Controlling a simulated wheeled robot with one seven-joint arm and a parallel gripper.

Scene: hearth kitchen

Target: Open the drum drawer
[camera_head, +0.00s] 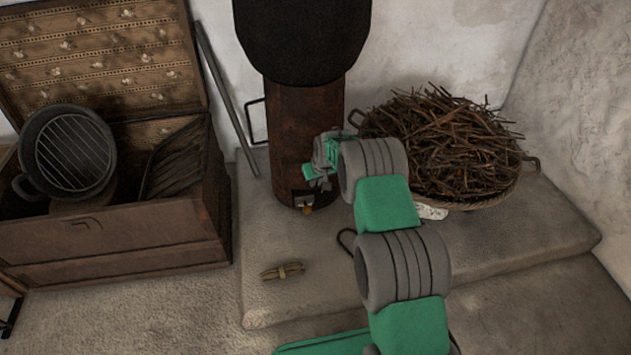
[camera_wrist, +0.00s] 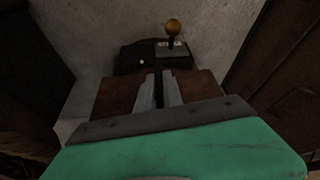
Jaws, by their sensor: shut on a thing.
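A rusty drum (camera_head: 290,120) with a wide black top stands on the stone slab. Low on its front is a dark recess with a grey plate and an amber knob (camera_head: 307,209). The wrist view also shows the knob (camera_wrist: 173,27), beyond my fingertips and apart from them. My gripper (camera_head: 318,172) is at the drum's lower front, above the knob. In the wrist view its fingers (camera_wrist: 158,88) are close together over the brown drum face, with a thin dark strip between them. They are shut on what seems a part of the drum drawer; the grip is mostly hidden.
A basket of twigs (camera_head: 440,145) stands right of the drum, close to my arm. An open chest (camera_head: 110,235) holding a round grill pan (camera_head: 75,148) is at the left. A rod (camera_head: 228,100) leans on the wall. A small tied bundle (camera_head: 283,271) lies on the slab.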

